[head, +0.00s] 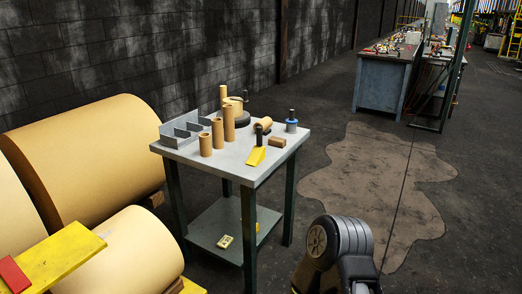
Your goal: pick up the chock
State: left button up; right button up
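A yellow wedge (256,157), which looks like the chock, lies on the front part of the grey table (222,165). A short dark upright piece (259,137) shows just behind it; I cannot tell whether the two are joined. Neither gripper shows in the head view. Only a dark, rounded link of one of my arms shows at the bottom, right of the table and apart from it.
Several cardboard tubes (229,123), a grey divider (181,133), a brown block (277,142) and a blue-based piece (291,126) share the tabletop. A yellow item (225,241) lies on the lower shelf. Floor to the right is open.

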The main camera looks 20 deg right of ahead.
aim_at(257, 154)
jog(key=i+l, duration=0.2)
jog(key=l, duration=0.35)
jog(key=i+l, duration=0.2)
jog(key=l, duration=0.4)
jog(key=i+l, duration=0.2)
jog(key=l, duration=0.35)
jog(key=i+l, duration=0.2)
jog(key=l, duration=0.35)
jog(key=i+l, duration=0.2)
jog(key=l, duration=0.4)
jog(key=i+l, duration=0.2)
jog(key=l, duration=0.35)
jog(key=i+l, duration=0.2)
jog(key=l, duration=0.35)
jog(key=i+l, duration=0.2)
jog(key=l, duration=0.4)
